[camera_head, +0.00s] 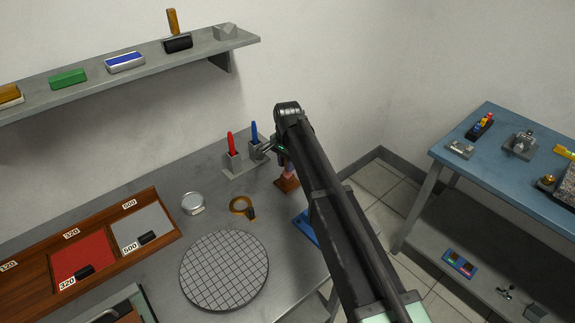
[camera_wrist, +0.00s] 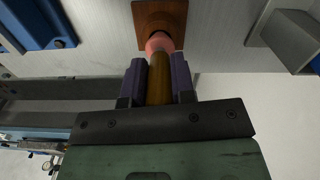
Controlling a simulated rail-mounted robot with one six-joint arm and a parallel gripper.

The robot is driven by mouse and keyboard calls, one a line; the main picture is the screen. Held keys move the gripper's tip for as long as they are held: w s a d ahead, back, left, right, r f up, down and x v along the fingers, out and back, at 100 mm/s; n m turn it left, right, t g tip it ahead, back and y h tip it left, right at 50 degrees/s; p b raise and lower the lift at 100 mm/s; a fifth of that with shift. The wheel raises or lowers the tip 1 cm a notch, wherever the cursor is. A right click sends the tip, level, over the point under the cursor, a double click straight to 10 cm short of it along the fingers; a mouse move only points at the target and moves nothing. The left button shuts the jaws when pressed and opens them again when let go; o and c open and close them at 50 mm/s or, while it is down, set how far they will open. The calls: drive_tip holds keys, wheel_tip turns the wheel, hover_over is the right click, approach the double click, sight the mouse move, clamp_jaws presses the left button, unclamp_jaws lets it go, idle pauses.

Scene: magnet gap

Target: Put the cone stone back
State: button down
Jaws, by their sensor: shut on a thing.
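The cone stone has a pink tip (camera_wrist: 160,43) and a brown handle (camera_wrist: 159,80). My gripper (camera_wrist: 159,82) is shut on the handle in the wrist view, one finger on each side. The pink tip points at a square wooden block (camera_wrist: 160,14) and overlaps its edge there; I cannot tell if it is seated in the block or just above it. In the head view, the wooden block (camera_head: 287,184) stands near the bench's right edge, with a bit of pink (camera_head: 289,170) just above it. My arm hides most of the gripper there.
A grey holder (camera_head: 246,162) with red and blue tools stands left of the wooden block. A blue item (camera_head: 306,227) lies by the bench's right edge, partly behind my arm.

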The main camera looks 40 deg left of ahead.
drive_tip(key=shift+f, duration=0.4)
drive_tip(key=c, duration=1)
unclamp_jaws()
drive_tip(key=shift+o, duration=0.2)
drive_tip(key=shift+r, duration=0.1)
wheel_tip(320, 180, up, 13)
drive_tip(key=p, duration=1.2)
drive_tip(key=shift+p, duration=0.35)
drive_tip(key=shift+f, duration=0.2)
drive_tip(key=w+d, duration=0.2)
drive_tip(key=d, duration=1)
drive_tip(key=w+d, duration=0.3)
drive_tip(key=d, duration=0.8)
drive_tip(key=s+d, duration=0.4)
drive_tip(key=d, duration=0.8)
drive_tip(key=s+d, duration=0.4)
drive_tip(key=d, duration=0.9)
drive_tip(key=s+d, duration=0.4)
drive_tip(key=d, duration=0.9)
drive_tip(key=shift+s+n, duration=0.4)
